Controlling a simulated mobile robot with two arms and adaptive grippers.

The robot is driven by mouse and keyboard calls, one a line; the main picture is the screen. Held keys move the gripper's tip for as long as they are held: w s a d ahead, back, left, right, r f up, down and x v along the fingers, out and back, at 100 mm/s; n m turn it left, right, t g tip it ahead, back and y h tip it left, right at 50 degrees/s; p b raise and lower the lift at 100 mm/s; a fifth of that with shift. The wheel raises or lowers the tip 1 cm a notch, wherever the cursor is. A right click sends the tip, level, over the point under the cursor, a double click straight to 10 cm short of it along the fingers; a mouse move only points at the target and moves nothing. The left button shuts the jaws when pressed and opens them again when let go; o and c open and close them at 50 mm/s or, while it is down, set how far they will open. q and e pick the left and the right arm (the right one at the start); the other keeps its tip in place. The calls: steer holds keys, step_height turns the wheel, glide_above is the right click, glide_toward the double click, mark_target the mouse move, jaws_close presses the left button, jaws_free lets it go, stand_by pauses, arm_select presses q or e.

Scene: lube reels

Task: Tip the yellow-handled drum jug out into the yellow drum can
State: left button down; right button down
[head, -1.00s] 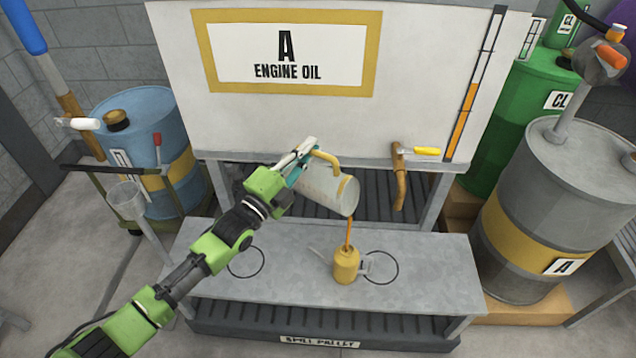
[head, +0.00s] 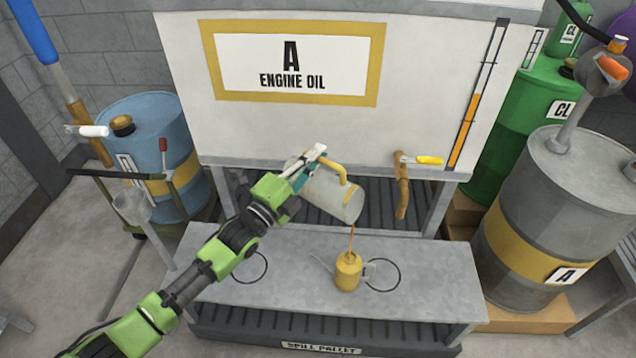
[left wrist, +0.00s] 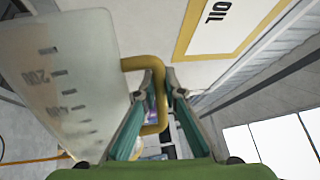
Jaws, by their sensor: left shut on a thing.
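The drum jug (head: 325,195) is a pale, translucent vessel with a yellow handle, tilted steeply with its mouth toward the lower right. An orange-brown stream runs from its lip into the top of the small yellow can (head: 347,272), which stands upright on the grey bench. My left gripper (head: 312,163) is shut on the jug's handle. The left wrist view shows the yellow handle (left wrist: 157,98) between the fingers, and the jug's graduated side (left wrist: 70,85) at left. The level inside the can is hidden. My right gripper is not in view.
The grey bench (head: 430,290) has two marked circles. Behind it is the engine oil tank (head: 420,60) with a yellow-levered tap (head: 403,185). A grey drum (head: 545,220) stands at right and a blue drum (head: 140,120) at left. The bench's right end is clear.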

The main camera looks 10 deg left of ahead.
arm_select(q)
steer(key=shift+r, duration=0.1)
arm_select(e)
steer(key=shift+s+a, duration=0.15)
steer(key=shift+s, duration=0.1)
arm_select(q)
steer(key=shift+s+d+r+m+p, duration=0.2)
steer(key=shift+d+m+p, duration=0.1)
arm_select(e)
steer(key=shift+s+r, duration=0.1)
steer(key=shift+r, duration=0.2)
arm_select(q)
steer(key=shift+s+d+r+m+p, duration=0.4)
steer(key=shift+d+r+m+p, duration=0.15)
steer(key=shift+d+m+p, duration=0.1)
steer(key=shift+s, duration=0.1)
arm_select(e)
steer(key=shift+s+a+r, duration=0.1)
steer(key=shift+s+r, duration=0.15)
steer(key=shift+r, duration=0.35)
arm_select(q)
steer(key=shift+d, duration=0.1)
